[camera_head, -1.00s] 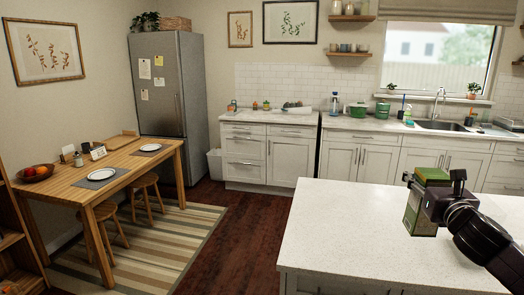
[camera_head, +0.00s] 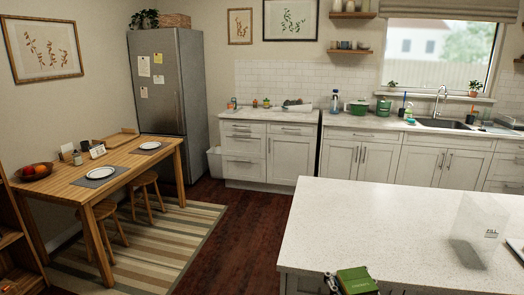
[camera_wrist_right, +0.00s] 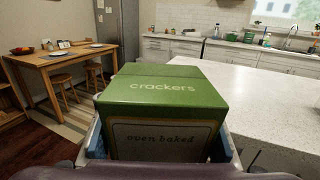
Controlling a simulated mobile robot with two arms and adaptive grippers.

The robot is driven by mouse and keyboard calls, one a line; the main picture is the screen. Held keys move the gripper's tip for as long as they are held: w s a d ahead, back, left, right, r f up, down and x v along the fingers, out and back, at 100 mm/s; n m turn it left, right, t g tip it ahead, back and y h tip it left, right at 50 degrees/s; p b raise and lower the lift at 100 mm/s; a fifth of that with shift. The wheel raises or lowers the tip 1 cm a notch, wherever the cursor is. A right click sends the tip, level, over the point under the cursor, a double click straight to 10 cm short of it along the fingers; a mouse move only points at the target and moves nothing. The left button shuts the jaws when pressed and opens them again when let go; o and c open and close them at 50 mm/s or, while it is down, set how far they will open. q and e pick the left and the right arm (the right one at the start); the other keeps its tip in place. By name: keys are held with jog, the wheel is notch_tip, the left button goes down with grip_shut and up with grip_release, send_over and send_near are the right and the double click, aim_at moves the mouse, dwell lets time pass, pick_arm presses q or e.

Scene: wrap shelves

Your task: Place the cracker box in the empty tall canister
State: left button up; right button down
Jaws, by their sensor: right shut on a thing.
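The green cracker box (camera_head: 357,281) is at the bottom edge of the head view, by the island counter's front edge and partly cut off. In the right wrist view the box (camera_wrist_right: 165,95) fills the middle, its "crackers" face up and its "oven baked" face towards the camera. My right gripper (camera_head: 334,284) is shut on the box, with a finger at each side in the wrist view. A clear, see-through canister (camera_head: 480,222) with small dark lettering stands on the right part of the counter, well apart from the box. It looks empty. My left gripper is not in view.
The white island counter (camera_head: 370,225) is mostly bare between box and canister. A flat item (camera_head: 516,248) lies at its right edge, partly cut off. A wooden dining table (camera_head: 110,175) stands at left. Cabinets (camera_head: 360,160) line the back wall.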

jog(key=s+m+h, duration=0.1)
jog(key=s+h, duration=0.1)
jog(key=s, duration=1)
jog(key=shift+s+m+h, duration=0.25)
jog(key=shift+m+h, duration=0.15)
